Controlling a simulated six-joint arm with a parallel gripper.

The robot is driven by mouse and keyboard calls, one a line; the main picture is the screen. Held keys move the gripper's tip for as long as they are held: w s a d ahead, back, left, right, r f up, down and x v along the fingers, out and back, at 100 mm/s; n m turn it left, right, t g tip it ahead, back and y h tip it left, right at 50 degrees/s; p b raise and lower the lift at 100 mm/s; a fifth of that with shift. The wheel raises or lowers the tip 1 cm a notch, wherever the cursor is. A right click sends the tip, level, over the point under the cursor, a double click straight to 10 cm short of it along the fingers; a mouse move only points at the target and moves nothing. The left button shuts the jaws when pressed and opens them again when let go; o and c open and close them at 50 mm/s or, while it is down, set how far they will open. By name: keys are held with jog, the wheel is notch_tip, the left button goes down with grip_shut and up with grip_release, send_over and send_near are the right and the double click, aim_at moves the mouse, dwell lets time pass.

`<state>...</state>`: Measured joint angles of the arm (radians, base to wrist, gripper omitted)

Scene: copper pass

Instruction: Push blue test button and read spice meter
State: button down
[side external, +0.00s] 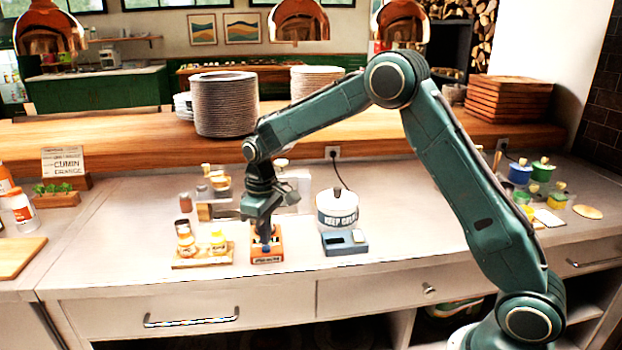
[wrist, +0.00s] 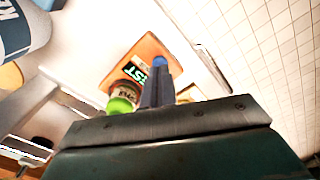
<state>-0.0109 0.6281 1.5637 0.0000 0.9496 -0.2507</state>
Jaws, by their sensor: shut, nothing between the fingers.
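The orange spice meter (side external: 268,257) sits on the counter near its front edge. It also shows in the wrist view (wrist: 143,49), where it has a dark display (wrist: 133,71) with green marks too small to read. White lettering lies beside the blue test button (wrist: 160,63). My gripper (side external: 266,238) points down over the meter, its fingers shut and empty. In the wrist view the fingertips (wrist: 158,72) are right at the button and partly cover it. I cannot tell whether they touch or press it. A green-topped jar (wrist: 122,103) shows beside the fingers.
A wooden tray (side external: 183,264) with small spice jars stands just left of the meter. A blue-grey device (side external: 345,243) and a white lettered crock (side external: 337,210) stand to the right. Stacked plates (side external: 225,104) are on the wooden ledge behind.

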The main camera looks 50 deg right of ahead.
jog(key=shift+f, duration=0.95)
jog(key=shift+r, duration=1.05)
jog(key=shift+r, duration=0.15)
jog(key=shift+r, duration=2.35)
jog(key=shift+r, duration=0.1)
